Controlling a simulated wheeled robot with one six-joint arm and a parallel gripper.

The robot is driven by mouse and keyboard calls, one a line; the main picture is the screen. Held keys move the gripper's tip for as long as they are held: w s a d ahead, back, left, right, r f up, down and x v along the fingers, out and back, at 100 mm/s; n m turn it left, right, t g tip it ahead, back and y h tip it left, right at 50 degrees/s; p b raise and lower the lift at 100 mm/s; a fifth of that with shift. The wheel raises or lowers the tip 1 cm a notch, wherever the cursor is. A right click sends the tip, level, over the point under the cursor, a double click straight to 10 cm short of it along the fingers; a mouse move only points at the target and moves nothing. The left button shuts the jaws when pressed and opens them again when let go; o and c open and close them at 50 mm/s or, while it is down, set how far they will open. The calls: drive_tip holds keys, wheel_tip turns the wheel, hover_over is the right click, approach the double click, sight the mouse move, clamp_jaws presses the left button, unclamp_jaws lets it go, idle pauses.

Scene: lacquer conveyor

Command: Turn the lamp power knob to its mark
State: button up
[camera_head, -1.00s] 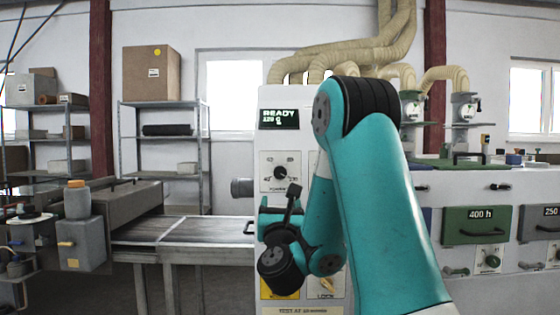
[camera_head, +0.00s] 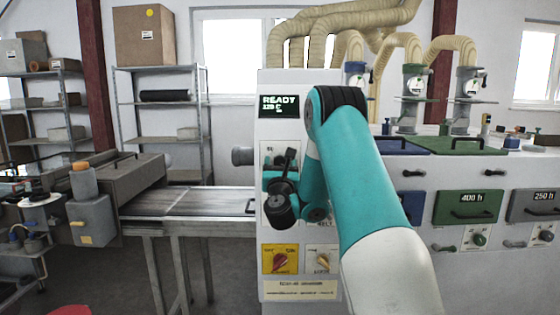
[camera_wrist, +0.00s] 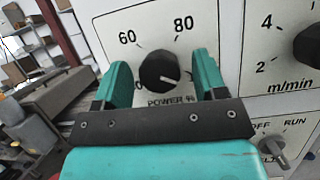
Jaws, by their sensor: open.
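The black lamp power knob (camera_wrist: 159,71) sits on a white panel in the wrist view, with "POWER %" under it and "60" and "80" above it. Its white pointer line points right and slightly down. The lower scale numbers are partly hidden by my fingers. My gripper (camera_wrist: 162,64) is open, with one teal finger at each side of the knob and a visible gap on both sides. In the head view my gripper (camera_head: 281,165) is in front of the cabinet's panel and covers the knob. I cannot make out a separate target mark.
An m/min knob (camera_wrist: 309,45) is close on the right, with an OFF/RUN switch (camera_wrist: 272,149) below it. The cabinet's green display (camera_head: 279,105) reads READY. A yellow plate with a red knob (camera_head: 281,260) is below my gripper. A conveyor (camera_head: 190,202) extends left.

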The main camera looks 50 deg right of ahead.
drive_tip(key=c, duration=0.9)
drive_tip(key=shift+n, duration=0.3)
